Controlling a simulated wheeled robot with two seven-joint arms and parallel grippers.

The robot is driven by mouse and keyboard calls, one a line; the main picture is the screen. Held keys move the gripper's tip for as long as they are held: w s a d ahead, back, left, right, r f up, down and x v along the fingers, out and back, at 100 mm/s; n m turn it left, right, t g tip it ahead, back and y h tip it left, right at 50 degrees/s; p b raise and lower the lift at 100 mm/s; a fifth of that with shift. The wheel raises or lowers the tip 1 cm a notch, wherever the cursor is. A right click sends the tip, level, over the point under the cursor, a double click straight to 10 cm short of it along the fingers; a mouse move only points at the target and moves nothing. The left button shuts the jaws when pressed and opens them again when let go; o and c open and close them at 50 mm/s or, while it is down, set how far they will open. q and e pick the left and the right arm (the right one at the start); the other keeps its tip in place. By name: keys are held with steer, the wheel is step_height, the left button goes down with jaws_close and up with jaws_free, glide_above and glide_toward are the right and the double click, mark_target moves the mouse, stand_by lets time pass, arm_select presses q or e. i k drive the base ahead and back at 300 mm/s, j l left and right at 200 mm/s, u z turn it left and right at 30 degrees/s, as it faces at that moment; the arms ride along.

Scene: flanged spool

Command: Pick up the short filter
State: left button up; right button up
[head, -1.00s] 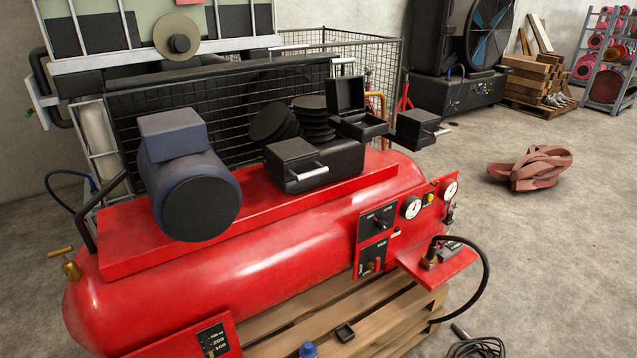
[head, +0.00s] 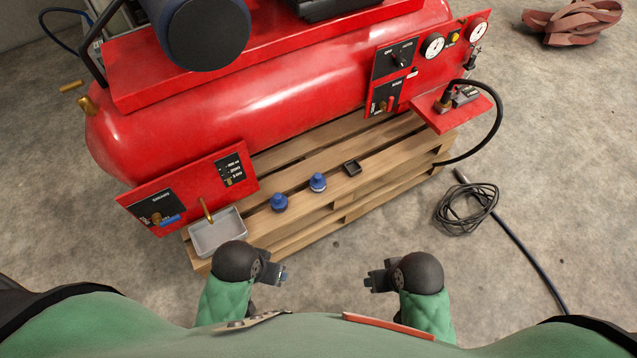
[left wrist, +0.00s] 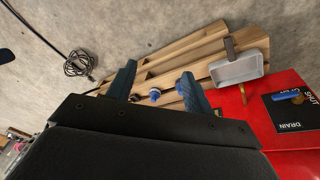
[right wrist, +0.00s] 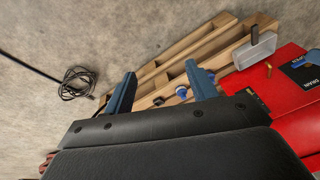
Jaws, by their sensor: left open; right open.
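Two blue filters stand on the wooden pallet (head: 390,158): a left one (head: 280,203) and a right one (head: 318,183) with a pale ring on top. From above I cannot tell which is shorter. One blue filter shows between the fingers in the left wrist view (left wrist: 154,94), and one in the right wrist view (right wrist: 182,92), beyond the fingertips. My left gripper (head: 284,275) is open and empty in front of the pallet. My right gripper (head: 369,281) is open and empty to its right. Neither touches a filter.
A grey tray (head: 232,242) sits at the pallet's left end under a brass drain pipe (head: 207,210). The red compressor tank (head: 270,100) stands behind. A coiled black cable (head: 467,210) lies on the floor at right.

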mark_target(317, 182)
steer(key=u, duration=0.55)
steer(key=l+u, duration=0.4)
steer(key=l, duration=0.25)
steer(key=l+u, duration=0.4)
steer(key=l, duration=0.3)
steer(key=l+u, duration=0.35)
steer(key=l, duration=0.3)
steer(key=k+l, duration=0.1)
steer(key=l, duration=0.25)
steer(key=k+l, duration=0.1)
steer(key=l, duration=0.25)
steer(key=k+l, duration=0.1)
steer(key=l, duration=0.25)
